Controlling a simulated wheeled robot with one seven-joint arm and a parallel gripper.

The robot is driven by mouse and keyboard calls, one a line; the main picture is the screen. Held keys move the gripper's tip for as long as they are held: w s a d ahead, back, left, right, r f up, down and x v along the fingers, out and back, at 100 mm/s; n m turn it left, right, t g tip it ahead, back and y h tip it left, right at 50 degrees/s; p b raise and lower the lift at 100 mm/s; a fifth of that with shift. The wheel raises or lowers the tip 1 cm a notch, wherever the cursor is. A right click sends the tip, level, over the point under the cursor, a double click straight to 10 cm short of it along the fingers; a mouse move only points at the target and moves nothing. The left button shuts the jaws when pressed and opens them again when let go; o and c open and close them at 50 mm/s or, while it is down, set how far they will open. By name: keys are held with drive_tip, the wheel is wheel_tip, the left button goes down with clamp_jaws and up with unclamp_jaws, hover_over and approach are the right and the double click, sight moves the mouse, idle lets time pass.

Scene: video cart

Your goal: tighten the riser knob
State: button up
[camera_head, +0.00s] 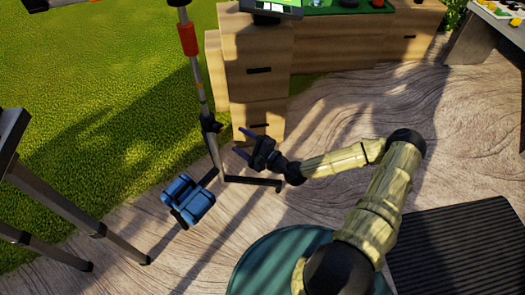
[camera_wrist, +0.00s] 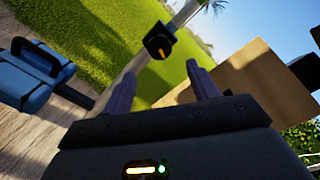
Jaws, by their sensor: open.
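The riser stand is a thin upright pole (camera_head: 201,92) on a low black-footed base in the head view, with a red-orange sleeve higher up. A black knob and clamp (camera_head: 211,123) sits on the lower part of the pole. In the wrist view the knob (camera_wrist: 158,44) is black with a small orange mark and shows beyond the fingertips, between their lines. My gripper (camera_head: 239,141) is open and empty, to the right of the knob and apart from it. Its two fingers also show in the wrist view (camera_wrist: 160,78), spread with nothing between them.
A blue bag or case (camera_head: 187,200) lies on the stand's foot. A wooden drawer cabinet (camera_head: 257,85) stands close behind the pole. Tripod legs (camera_head: 75,212) are at left. A green round top (camera_head: 265,262) and black ribbed mat (camera_head: 460,250) are near. Paving at right is clear.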

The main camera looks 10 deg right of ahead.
drive_tip(key=p+v, duration=0.1)
drive_tip(key=v, duration=0.7)
drive_tip(key=shift+s+d, duration=0.15)
drive_tip(key=shift+d, duration=0.05)
drive_tip(key=shift+f, duration=0.1)
idle(0.4)
